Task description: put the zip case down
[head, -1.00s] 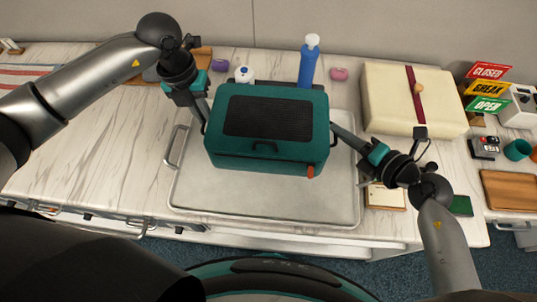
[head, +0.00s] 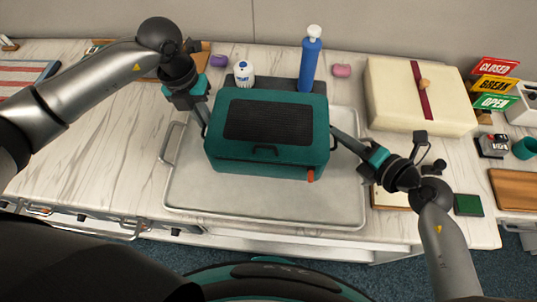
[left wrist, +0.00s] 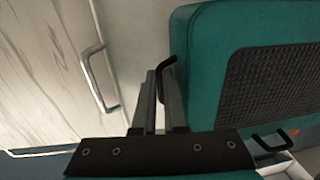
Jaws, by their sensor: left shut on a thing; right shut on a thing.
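The zip case (head: 268,160) is a teal box with a black textured panel on its lid, a dark front handle and an orange-red tab at its front right. It is over the metal tray (head: 200,190); I cannot tell whether its underside touches the tray. My left gripper (head: 206,130) is shut on the case's left side handle, and the left wrist view shows its fingers (left wrist: 160,95) around that black handle beside the case (left wrist: 205,70). My right gripper (head: 334,135) is shut at the case's right side; its fingertips are partly hidden there.
Behind the case stand a blue bottle (head: 310,60) and a white container (head: 243,75). A cream box (head: 415,95) with a red strap is at the right, near several coloured signs (head: 494,85).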

